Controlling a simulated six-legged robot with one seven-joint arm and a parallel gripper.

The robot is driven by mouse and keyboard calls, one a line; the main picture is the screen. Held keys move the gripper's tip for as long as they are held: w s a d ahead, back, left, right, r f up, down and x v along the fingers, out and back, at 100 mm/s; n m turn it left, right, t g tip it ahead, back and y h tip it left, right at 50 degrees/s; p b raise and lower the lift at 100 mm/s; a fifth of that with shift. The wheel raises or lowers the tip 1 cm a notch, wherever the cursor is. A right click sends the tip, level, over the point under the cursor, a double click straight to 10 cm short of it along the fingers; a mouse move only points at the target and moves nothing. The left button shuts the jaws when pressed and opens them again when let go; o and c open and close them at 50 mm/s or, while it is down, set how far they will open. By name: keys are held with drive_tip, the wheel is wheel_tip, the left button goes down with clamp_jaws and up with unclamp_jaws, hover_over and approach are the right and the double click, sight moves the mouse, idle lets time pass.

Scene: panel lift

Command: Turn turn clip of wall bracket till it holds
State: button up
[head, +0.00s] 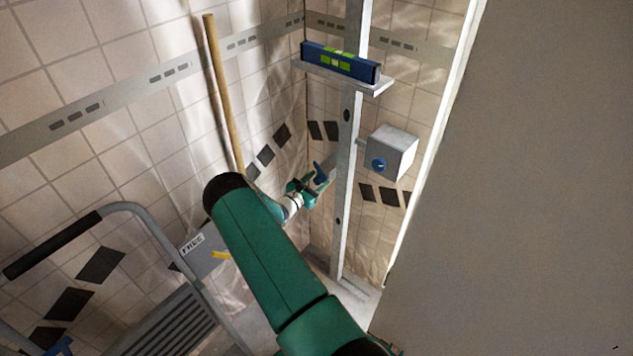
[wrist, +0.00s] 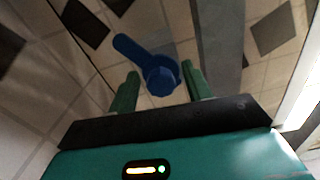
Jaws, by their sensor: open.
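The blue turn clip (wrist: 158,68) has a round hub and one lever arm. In the wrist view the lever points up and left, and the hub lies between my two green fingertips. My gripper (head: 303,188) is open, with a finger on each side of the hub; I cannot tell whether either touches it. In the head view the clip (head: 320,173) shows just beyond my gripper, left of a grey metal upright (head: 346,175). The wall bracket itself is hard to make out there, partly hidden by my gripper.
A shelf (head: 374,88) on the upright carries a blue spirit level (head: 340,62). A grey box with a blue knob (head: 378,164) is right of the upright. A wooden pole (head: 222,95) leans at the left wall. A tube-framed stand (head: 150,228) is lower left; a large grey panel (head: 530,180) fills the right.

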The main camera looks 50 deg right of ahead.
drive_tip(key=c, duration=0.9)
drive_tip(key=shift+c, duration=0.2)
drive_tip(key=shift+m, duration=0.5)
drive_tip(key=m, duration=0.3)
drive_tip(key=shift+m, duration=0.4)
drive_tip(key=m, duration=0.5)
drive_tip(key=shift+s, duration=0.15)
drive_tip(key=m, duration=0.4)
drive_tip(key=shift+f+m, duration=0.1)
drive_tip(key=shift+m, duration=0.3)
drive_tip(key=m, duration=0.3)
drive_tip(key=shift+m, duration=0.4)
drive_tip(key=shift+o, duration=0.2)
drive_tip(key=m, duration=0.4)
drive_tip(key=shift+f+m, duration=0.1)
drive_tip(key=shift+m, duration=0.2)
drive_tip(key=shift+s+f+m, duration=0.1)
drive_tip(key=shift+m, duration=0.4)
